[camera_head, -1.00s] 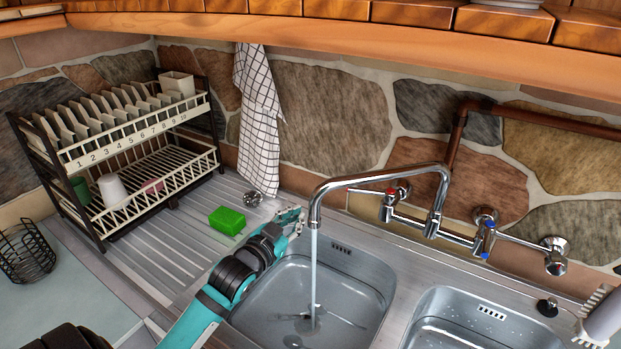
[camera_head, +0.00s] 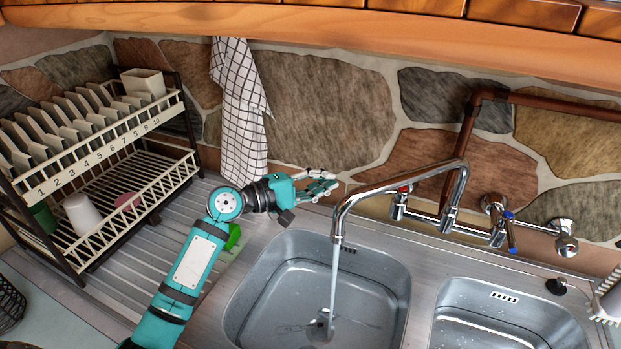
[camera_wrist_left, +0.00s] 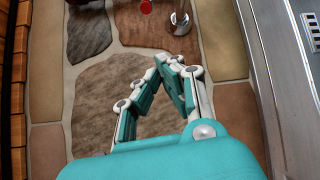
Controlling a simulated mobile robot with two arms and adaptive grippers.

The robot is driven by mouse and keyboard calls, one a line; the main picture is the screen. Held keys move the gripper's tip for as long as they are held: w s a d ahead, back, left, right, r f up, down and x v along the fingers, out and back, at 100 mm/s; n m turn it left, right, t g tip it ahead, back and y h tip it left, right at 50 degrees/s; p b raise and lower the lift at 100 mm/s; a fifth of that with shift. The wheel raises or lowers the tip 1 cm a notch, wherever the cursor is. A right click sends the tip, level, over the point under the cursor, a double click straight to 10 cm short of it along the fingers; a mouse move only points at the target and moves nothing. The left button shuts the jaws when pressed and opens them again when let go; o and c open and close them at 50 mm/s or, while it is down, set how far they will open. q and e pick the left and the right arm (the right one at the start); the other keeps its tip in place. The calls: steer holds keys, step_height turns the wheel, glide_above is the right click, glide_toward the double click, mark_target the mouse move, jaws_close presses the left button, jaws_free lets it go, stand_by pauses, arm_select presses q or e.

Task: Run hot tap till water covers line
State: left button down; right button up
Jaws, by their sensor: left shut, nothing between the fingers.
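The hot tap with its red mark (camera_head: 403,190) sits on the wall pipe, left of the blue-marked tap (camera_head: 510,230). The red mark also shows at the top of the left wrist view (camera_wrist_left: 146,6). Water (camera_head: 333,280) runs from the chrome spout (camera_head: 400,180) into the left basin (camera_head: 250,290). Shallow water seems to lie around the drain; I cannot make out a line. My left gripper (camera_head: 330,186) is shut and empty, left of the spout and the hot tap, apart from both. Its closed fingers show in the left wrist view (camera_wrist_left: 168,64). My right gripper is not in view.
A two-tier dish rack (camera_head: 120,150) stands at the left. A checked towel (camera_head: 240,110) hangs on the wall. A green sponge (camera_head: 233,236) is partly hidden behind my left arm. The right basin (camera_head: 450,325) is beside the left one. A wooden shelf (camera_head: 300,25) runs above.

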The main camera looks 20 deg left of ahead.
arm_select(q)
steer(key=d+p, duration=0.2)
steer(key=d, duration=0.1)
steer(key=d+p, duration=0.1)
steer(key=d, duration=0.1)
steer(key=shift+w+r+p, duration=0.1)
steer(key=shift+w+p, duration=0.25)
steer(key=shift+w, duration=0.05)
